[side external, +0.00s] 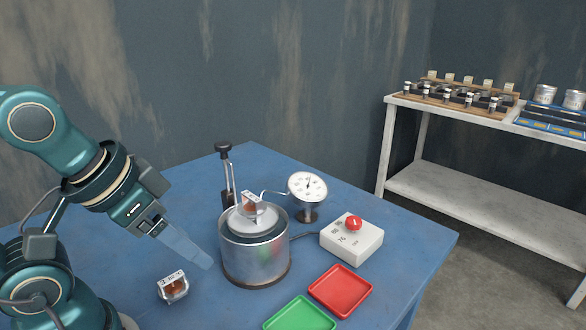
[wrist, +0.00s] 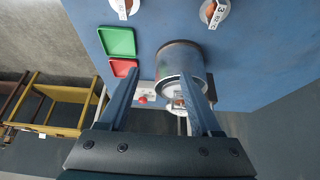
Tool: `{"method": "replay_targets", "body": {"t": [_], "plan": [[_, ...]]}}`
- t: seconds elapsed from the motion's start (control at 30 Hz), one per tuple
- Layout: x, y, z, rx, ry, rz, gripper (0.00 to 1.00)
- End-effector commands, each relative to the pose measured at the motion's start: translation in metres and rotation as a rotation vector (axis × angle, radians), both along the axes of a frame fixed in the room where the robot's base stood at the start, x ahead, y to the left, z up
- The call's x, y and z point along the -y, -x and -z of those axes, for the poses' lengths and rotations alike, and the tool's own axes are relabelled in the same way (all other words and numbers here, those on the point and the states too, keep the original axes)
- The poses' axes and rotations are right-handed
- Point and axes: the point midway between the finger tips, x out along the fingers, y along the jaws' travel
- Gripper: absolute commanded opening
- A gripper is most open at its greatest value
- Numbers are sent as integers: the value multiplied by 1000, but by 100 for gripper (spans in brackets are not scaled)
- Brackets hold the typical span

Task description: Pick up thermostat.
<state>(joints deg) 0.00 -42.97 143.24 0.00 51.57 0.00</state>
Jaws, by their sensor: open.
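A small thermostat with a copper-coloured middle and a white label (side external: 173,287) sits on the blue table, below and left of my gripper (side external: 207,263). Another labelled thermostat (side external: 250,205) is at the top of the round metal pot (side external: 254,258), right of my gripper. In the wrist view, two thermostats lie at the top edge, one at the left (wrist: 123,8) and one at the right (wrist: 213,12), both cut off by the frame. My gripper's fingers (wrist: 160,76) are apart with nothing held between them; the right finger partly covers the pot (wrist: 181,62).
A dial gauge (side external: 308,188) stands behind the pot, and a white box with a red button (side external: 352,240) is at its right. A red tray (side external: 341,291) and a green tray (side external: 299,315) lie empty at the front. A loaded shelf (side external: 470,160) stands beyond the table.

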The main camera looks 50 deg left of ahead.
Motion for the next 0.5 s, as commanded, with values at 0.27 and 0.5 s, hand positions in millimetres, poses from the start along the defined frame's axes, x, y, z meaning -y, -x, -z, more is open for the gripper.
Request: {"method": "replay_targets", "body": {"t": [0.27, 0.5], "plan": [[0, 0, 0, 0, 0, 0, 72], [0, 3, -5, -19, -11, 20, 72]]}}
